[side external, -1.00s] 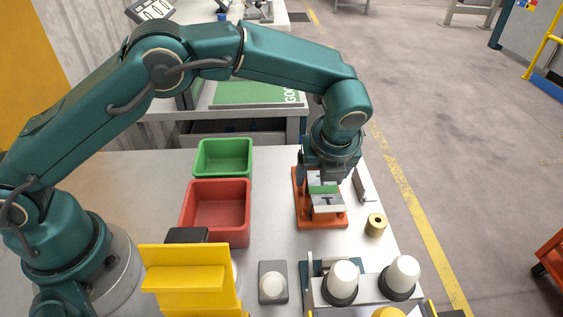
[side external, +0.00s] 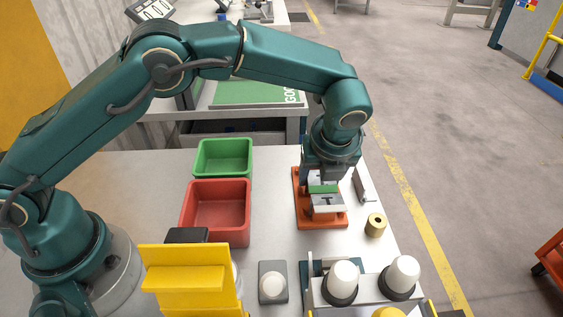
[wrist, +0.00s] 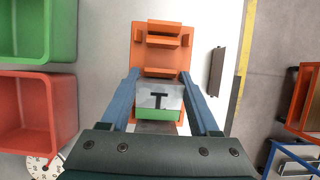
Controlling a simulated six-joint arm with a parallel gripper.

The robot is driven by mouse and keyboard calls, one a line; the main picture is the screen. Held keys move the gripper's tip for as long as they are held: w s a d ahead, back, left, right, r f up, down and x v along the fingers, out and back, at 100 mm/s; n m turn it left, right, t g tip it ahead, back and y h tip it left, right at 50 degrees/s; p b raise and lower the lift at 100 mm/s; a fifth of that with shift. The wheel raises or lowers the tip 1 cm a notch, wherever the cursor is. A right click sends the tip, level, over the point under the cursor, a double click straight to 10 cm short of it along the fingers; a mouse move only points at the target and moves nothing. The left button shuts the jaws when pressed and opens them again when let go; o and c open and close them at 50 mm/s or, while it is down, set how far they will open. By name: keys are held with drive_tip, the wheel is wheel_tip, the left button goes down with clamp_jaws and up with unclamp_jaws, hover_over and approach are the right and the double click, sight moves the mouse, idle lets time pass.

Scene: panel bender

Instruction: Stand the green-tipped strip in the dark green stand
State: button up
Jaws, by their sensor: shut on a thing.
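The green-tipped strip (wrist: 155,113) is a pale metal piece with a dark T-shaped mark and a green band along one edge. It also shows in the side view (side external: 323,188). My gripper (wrist: 160,78) points down, with its two blue fingers closed on either side of the strip. The strip is over the orange rack (wrist: 160,58), which also shows in the side view (side external: 304,211); I cannot tell whether they touch. A dark teal upright piece (side external: 311,268) stands near the front, partly hidden; I cannot tell whether it is the dark green stand.
A green bin (side external: 223,143) and a red bin (side external: 247,212) stand left of the rack. A brass ring (side external: 375,225) and a dark bar (side external: 363,186) lie to its right. White domes (side external: 402,271) and a yellow block (side external: 190,257) crowd the front.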

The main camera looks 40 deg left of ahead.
drive_tip(key=shift+r, duration=0.25)
drive_tip(key=shift+r, duration=0.7)
drive_tip(key=shift+r, duration=0.15)
drive_tip(key=shift+r, duration=2.6)
drive_tip(key=shift+a, duration=0.1)
